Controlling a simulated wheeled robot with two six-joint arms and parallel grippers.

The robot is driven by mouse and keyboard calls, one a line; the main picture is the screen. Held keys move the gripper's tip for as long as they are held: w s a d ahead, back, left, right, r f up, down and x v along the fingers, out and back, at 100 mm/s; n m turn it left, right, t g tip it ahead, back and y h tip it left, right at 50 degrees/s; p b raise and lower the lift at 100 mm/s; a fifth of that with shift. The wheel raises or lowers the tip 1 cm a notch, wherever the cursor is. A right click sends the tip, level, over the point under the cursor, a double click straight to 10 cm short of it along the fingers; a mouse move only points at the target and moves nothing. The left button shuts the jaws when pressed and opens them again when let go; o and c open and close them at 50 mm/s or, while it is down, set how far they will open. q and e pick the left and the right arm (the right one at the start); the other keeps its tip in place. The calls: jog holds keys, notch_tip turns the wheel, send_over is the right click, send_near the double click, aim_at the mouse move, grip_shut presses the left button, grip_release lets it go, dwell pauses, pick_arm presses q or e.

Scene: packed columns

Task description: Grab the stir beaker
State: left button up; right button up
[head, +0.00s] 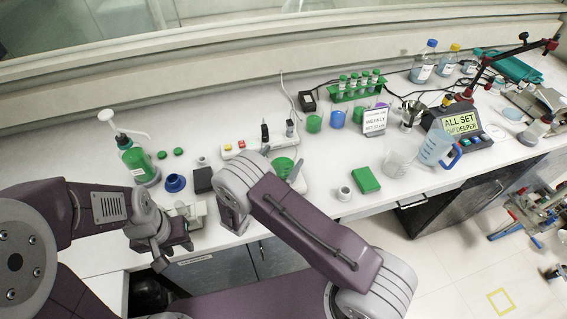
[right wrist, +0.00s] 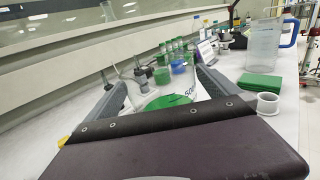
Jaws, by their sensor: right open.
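A clear beaker with green contents (head: 284,166), which looks like the stir beaker, stands on the bench in the head view. It also shows in the right wrist view (right wrist: 172,101), with part of a printed marking visible. My right gripper (head: 281,160) is open, with one finger on each side of this beaker. In the right wrist view the fingers (right wrist: 152,78) flank it; I cannot tell whether they touch it. The beaker's lower part is hidden by my gripper. My left gripper (head: 168,246) is low at the bench's front edge; its jaws are unclear.
A green pump bottle (head: 138,163), blue ring (head: 175,183) and dark block (head: 203,180) stand to the left. A green tube rack (head: 356,90) is behind.

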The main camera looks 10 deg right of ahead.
aim_at(288, 146)
jog(key=x, duration=0.1)
jog(key=p+x, duration=0.1)
jog(key=shift+w+d+r, duration=0.15)
jog(key=shift+d+r, duration=0.05)
jog(key=shift+d, duration=0.2)
jog(key=shift+w+d, duration=0.15)
jog(key=shift+w, duration=0.05)
pick_arm(q)
jog(key=shift+s+a+r, duration=0.15)
jog(key=shift+r, duration=0.8)
pick_arm(e)
jog(key=shift+w+d+f, duration=0.1)
jog(key=shift+f, duration=0.05)
jog(key=c, duration=1.8)
jog(key=shift+c, duration=0.2)
jog(key=shift+w+r, duration=0.1)
jog(key=shift+r, duration=0.55)
pick_arm(q)
notch_tip(288, 146, down, 3)
jog(key=b, duration=0.2)
jog(key=shift+r+b, duration=0.15)
jog(key=shift+b, duration=0.15)
pick_arm(e)
jog(key=s+d+r, duration=0.8)
jog(key=r, duration=0.1)
jog(key=shift+s+r, duration=0.25)
jog(key=shift+r, duration=0.15)
